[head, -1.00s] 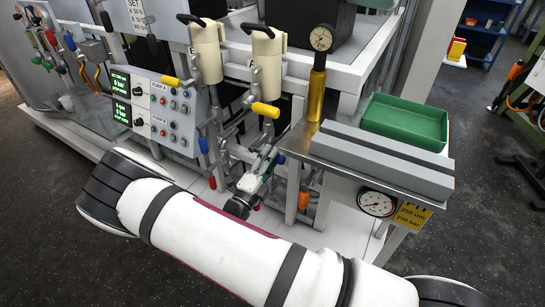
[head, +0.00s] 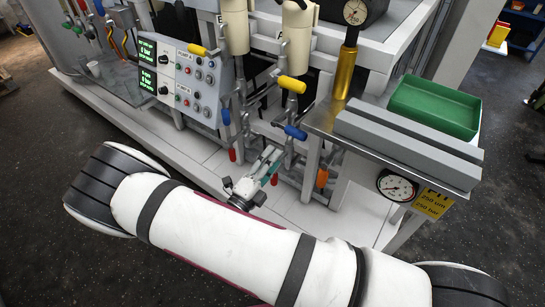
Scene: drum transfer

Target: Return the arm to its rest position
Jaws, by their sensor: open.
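My arm stretches across the bottom of the head view, white with dark bands. My gripper (head: 268,162) is partly visible beyond the arm, in front of the machine's lower frame. It is small in the picture, with pale fingers and a green part; it is open, and I see nothing held in it. It hangs close to the pipes and valves, above the white base ledge (head: 195,142). Part of the wrist is hidden behind the arm.
A panel with pump buttons (head: 180,83) stands left. A blue-handled valve (head: 295,132), a yellow-handled valve (head: 292,84) and an orange handle (head: 321,178) are near the gripper. Right are a green tray (head: 435,107) and a pressure gauge (head: 397,187). Open floor (head: 60,150) lies left.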

